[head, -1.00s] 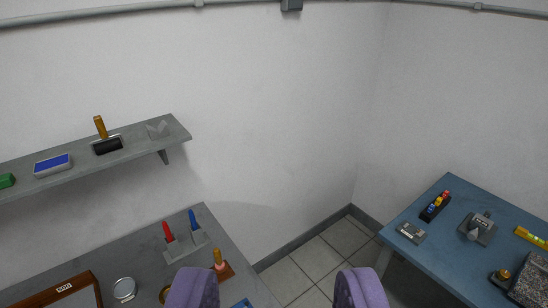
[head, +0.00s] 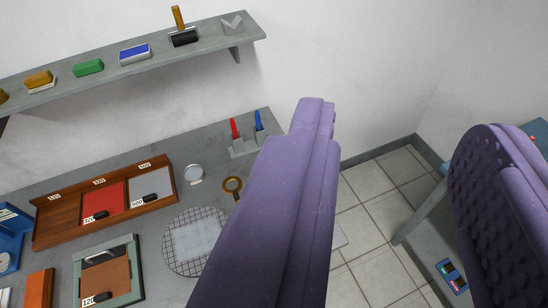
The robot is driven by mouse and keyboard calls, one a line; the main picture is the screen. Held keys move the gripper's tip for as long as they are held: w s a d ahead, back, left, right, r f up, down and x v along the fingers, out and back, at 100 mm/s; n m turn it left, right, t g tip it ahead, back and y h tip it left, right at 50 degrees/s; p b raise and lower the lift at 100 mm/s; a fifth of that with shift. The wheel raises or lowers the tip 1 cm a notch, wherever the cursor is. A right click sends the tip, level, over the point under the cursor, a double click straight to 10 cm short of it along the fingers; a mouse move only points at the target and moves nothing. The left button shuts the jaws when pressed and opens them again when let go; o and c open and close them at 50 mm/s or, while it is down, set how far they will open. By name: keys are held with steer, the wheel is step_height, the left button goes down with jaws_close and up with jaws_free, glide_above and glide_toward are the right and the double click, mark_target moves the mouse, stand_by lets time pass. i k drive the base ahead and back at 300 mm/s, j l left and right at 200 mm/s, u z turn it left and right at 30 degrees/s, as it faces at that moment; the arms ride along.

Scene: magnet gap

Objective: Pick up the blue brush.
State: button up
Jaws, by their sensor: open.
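A slim blue-handled tool (head: 259,121), which looks like the blue brush, stands upright in a grey holder (head: 243,147) near the back right corner of the grey bench. A red-handled one (head: 234,129) stands to its left in the same holder. Their lower ends are hidden in the holder. My gripper (head: 400,122) is open and empty, with its two purple fingers wide apart in the foreground. The left finger is just right of the holder in the picture and covers part of the bench's right side. The gripper touches neither tool.
The grey bench (head: 215,137) also carries a wooden tray (head: 60,232), a magnifier (head: 232,185), a round mesh (head: 172,262) and a round tin (head: 194,172). A shelf (head: 112,82) with several blocks hangs above. Tiled floor (head: 375,185) lies right of the bench.

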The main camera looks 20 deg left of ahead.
mark_target(258, 118)
steer(key=u, duration=0.5)
steer(key=i+l+u, duration=0.2)
steer(key=u, duration=0.15)
steer(key=i+l+u, duration=0.1)
steer(key=l+u, duration=0.25)
steer(key=i+l+u, duration=0.1)
steer(key=l+u, duration=0.25)
steer(key=l, duration=0.15)
steer(key=i+l+u, duration=0.1)
steer(key=l, duration=0.75)
steer(key=i+l+u, duration=0.1)
steer(key=l, duration=0.8)
steer(key=i+l+u, duration=0.1)
steer(key=l, duration=0.8)
steer(key=i+l, duration=0.45)
